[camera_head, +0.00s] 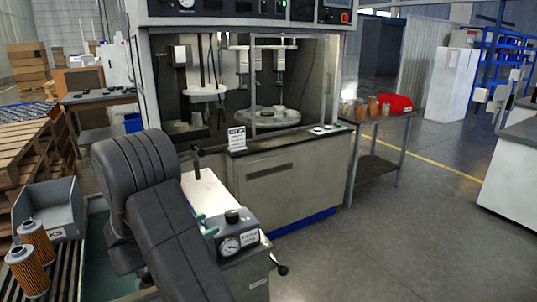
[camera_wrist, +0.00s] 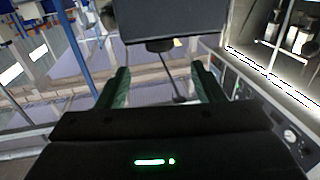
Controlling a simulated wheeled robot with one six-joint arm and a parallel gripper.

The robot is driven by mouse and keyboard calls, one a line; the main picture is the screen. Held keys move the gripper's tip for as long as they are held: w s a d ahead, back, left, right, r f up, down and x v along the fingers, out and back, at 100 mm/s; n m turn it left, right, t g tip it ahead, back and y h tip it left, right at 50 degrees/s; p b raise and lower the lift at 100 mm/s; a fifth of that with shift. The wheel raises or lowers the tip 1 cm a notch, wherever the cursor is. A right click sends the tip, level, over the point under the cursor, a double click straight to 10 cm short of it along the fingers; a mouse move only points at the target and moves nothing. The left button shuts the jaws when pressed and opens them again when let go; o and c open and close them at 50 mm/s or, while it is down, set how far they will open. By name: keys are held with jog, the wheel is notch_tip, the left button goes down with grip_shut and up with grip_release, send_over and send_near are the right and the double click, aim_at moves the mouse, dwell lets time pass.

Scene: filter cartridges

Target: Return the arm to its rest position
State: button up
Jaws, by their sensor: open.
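My arm, dark and padded, rises in the foreground of the head view and bends over, with its lower part running down to the bottom edge. My gripper (camera_wrist: 161,80) shows in the wrist view with its two dark green fingers wide apart and nothing held between them. Two orange pleated filter cartridges, a rear one (camera_head: 35,241) and a front one (camera_head: 27,274), stand upright at the lower left, apart from my arm.
A grey bin (camera_head: 47,212) stands behind the cartridges. A gauge unit (camera_head: 231,238) sits close right of my arm. The large machine (camera_head: 290,178) stands behind. A side table (camera_head: 375,119) holds a red bin (camera_head: 396,104) and several small amber items. Floor at right is clear.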

aim_at(231, 213)
jog(key=x, duration=1)
jog(key=shift+f, duration=0.1)
jog(key=shift+a, duration=0.1)
jog(key=shift+s, duration=0.1)
